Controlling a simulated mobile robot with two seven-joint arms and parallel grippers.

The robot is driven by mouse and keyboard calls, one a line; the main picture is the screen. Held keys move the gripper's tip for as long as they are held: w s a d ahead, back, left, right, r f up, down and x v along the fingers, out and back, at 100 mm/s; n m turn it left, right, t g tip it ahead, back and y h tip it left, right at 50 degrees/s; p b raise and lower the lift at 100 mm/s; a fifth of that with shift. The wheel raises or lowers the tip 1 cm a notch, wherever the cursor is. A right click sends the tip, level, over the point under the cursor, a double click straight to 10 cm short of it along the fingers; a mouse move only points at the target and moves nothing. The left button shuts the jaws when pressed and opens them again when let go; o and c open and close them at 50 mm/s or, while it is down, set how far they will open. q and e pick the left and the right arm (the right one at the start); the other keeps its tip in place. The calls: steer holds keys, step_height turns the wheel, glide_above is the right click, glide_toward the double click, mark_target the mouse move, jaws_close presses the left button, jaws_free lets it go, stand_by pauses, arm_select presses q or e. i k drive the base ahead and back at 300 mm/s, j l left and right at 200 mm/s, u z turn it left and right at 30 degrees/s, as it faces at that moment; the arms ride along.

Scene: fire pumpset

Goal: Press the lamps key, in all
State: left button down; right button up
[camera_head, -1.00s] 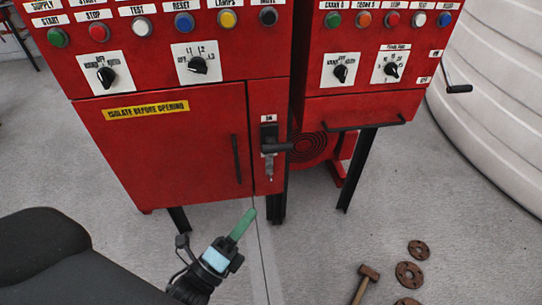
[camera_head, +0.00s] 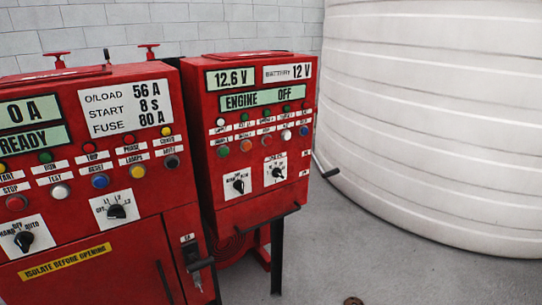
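The lamps key (camera_head: 138,171) is a round yellow push-button on the left red cabinet (camera_head: 120,235), below a small white label reading LAMPS. It is at the right part of the lower button row, between the blue reset button (camera_head: 100,181) and the dark mute button (camera_head: 172,162). Nothing covers it. The right red cabinet (camera_head: 255,205) has its own row of coloured buttons with labels too small to read surely. Neither of my grippers is in view.
Rotary switches (camera_head: 117,211) sit below the buttons. A large white tank (camera_head: 430,120) stands at the right.

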mark_target(137, 172)
steer(key=u, duration=1.25)
